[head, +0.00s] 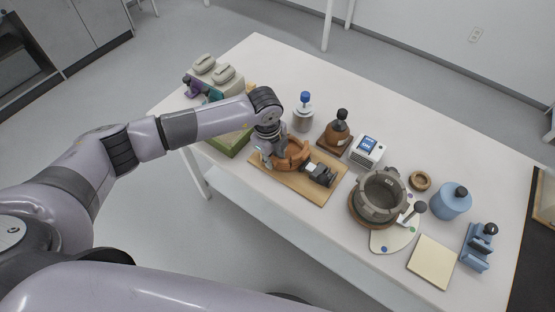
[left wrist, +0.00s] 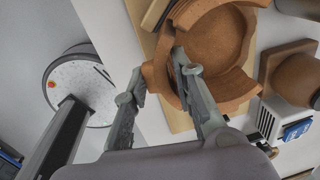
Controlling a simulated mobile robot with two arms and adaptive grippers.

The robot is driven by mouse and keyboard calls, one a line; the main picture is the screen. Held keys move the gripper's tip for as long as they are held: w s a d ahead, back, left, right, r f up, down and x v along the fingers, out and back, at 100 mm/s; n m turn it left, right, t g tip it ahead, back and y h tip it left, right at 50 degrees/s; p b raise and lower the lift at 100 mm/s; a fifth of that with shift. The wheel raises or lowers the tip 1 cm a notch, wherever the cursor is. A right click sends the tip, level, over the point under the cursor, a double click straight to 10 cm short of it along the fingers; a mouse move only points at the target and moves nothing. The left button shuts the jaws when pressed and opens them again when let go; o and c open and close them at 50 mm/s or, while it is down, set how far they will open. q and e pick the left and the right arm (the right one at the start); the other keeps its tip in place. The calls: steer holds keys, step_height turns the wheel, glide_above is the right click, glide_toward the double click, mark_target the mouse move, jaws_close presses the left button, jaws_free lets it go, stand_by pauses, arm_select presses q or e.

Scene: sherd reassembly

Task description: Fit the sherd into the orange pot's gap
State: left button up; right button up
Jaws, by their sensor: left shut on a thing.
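The orange pot (head: 293,152) stands on a wooden board (head: 314,192) near the table's front edge. The left wrist view shows its open inside (left wrist: 214,42) and broken rim from above. My left gripper (head: 268,152) is at the pot's left side. Its fingers (left wrist: 158,78) are shut on the orange sherd (left wrist: 157,70), which is at the pot's wall. The fingers cover part of the sherd, and I cannot tell whether it is seated in the gap or just beside it. My right gripper is not in view.
A black clamp-like device (head: 319,174) lies on the board beside the pot. A brown bottle (head: 337,132), a white device with a blue screen (head: 367,152) and a grey pot (head: 381,190) stand to the right. A green box (head: 228,141) is left.

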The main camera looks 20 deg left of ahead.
mark_target(273, 158)
arm_select(q)
steer(key=shift+c, duration=0.9)
steer(key=shift+r+p, duration=2.65)
steer(key=shift+r, duration=0.9)
jaws_close()
